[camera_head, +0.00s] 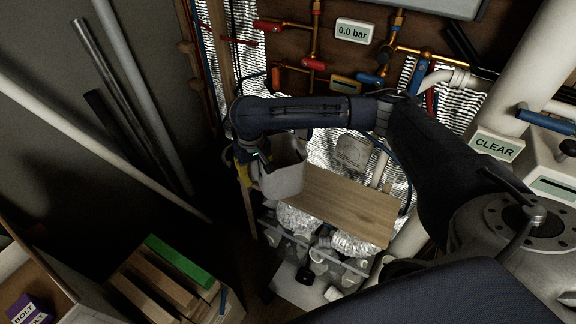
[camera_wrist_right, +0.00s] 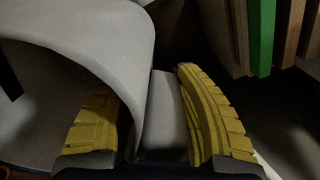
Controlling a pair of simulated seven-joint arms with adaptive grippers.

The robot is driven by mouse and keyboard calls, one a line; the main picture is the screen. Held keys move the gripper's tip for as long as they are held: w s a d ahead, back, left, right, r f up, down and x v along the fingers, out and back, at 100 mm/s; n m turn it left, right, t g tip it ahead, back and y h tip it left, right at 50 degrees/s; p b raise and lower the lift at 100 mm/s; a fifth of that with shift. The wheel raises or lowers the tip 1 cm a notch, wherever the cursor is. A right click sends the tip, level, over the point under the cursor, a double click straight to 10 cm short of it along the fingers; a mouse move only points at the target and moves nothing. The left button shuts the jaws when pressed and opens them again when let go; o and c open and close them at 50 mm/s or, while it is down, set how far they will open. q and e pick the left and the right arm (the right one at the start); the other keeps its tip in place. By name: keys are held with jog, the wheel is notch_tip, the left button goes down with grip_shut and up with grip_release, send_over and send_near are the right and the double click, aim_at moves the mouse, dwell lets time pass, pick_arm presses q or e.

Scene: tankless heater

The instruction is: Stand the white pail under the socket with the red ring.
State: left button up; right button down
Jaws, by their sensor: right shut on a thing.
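The white pail (camera_head: 284,182) is at the left end of a wooden board in the head view. My right gripper (camera_head: 246,162) is at the pail's left side, partly hidden by my own arm. In the right wrist view, the yellow fingers of the right gripper (camera_wrist_right: 160,112) are shut on the wall of the pail (camera_wrist_right: 95,35), one finger on each side of it. I cannot tell whether the pail touches the board. I cannot make out a socket with a red ring. My left gripper is not in view.
The wooden board (camera_head: 350,208) lies above a clear bin (camera_head: 325,262) of pipe fittings and foil duct. Copper pipes with red-handled valves (camera_head: 313,64) and blue-handled ones (camera_head: 370,79) are on the back panel. A crate of wooden strips (camera_head: 165,285) stands lower left.

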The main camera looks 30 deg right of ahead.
jog(key=shift+n, duration=0.7)
jog(key=w+d+f, duration=0.1)
jog(key=d+f, duration=0.1)
jog(key=w+d+f, duration=0.2)
jog(key=d+f, duration=0.1)
jog(key=w+d+f, duration=0.2)
jog(key=f, duration=0.1)
jog(key=shift+d+f, duration=0.2)
jog(key=shift+d, duration=0.1)
jog(key=w+d+f+n, duration=0.3)
jog(key=d+f+n, duration=0.1)
jog(key=d, duration=0.5)
jog(key=shift+d+f+n, duration=0.15)
jog(key=shift+d+n, duration=0.05)
jog(key=shift+n, duration=0.3)
jog(key=shift+n, duration=0.6)
jog(key=shift+s+d+f, duration=0.1)
jog(key=shift+f, duration=1.4)
jog(key=shift+s+d+f, duration=0.1)
jog(key=shift+f, duration=1.35)
jog(key=shift+f, duration=0.55)
